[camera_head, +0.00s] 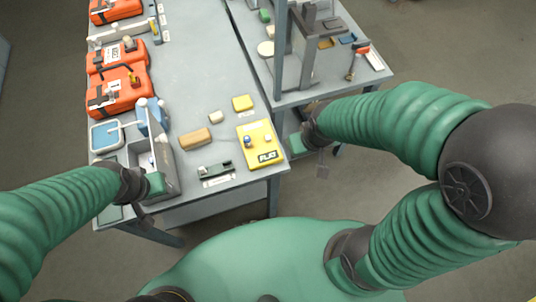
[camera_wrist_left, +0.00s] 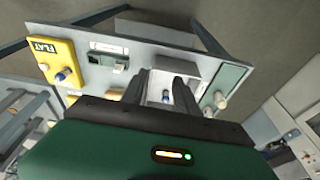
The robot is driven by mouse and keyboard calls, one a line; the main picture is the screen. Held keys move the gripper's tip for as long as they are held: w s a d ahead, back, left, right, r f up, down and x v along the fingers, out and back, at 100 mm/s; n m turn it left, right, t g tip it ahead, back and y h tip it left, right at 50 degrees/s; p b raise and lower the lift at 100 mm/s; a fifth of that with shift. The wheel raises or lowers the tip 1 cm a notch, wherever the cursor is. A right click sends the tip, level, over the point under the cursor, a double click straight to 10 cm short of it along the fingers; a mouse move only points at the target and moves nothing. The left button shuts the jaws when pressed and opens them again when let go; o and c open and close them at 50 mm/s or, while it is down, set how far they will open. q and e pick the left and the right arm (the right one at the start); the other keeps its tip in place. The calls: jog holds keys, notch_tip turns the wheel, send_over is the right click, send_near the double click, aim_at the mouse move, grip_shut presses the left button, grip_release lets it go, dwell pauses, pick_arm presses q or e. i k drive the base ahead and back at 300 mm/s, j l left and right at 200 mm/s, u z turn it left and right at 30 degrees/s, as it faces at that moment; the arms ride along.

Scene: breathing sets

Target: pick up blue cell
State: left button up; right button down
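A small blue cell (camera_wrist_left: 165,96) stands in the grey open bin (camera_wrist_left: 186,66) and shows between my left fingers in the left wrist view. In the head view the bin (camera_head: 172,172) is at the table's front left corner. My left gripper (camera_head: 149,198) is at the bin's near side. In the wrist view my left gripper (camera_wrist_left: 166,86) has its dark fingers apart, with no visible contact on the cell. My right gripper (camera_head: 322,164) hangs off the table's right edge; its finger gap is unclear.
Blue cylinders with pale tops (camera_head: 142,116) stand behind the bin. Orange cases (camera_head: 120,92) line the left edge. A tan block (camera_head: 195,139) lies mid-table. The table (camera_head: 195,65) is clear farther back.

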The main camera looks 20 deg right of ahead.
aim_at(247, 141)
jog(key=u, duration=0.5)
jog(key=k+l+u, duration=0.1)
jog(key=l+u, duration=0.3)
jog(key=k+l+u, duration=0.1)
jog(key=l+u, duration=0.3)
jog(key=k+l+u, duration=0.2)
jog(key=u, duration=0.2)
jog(key=l, duration=0.1)
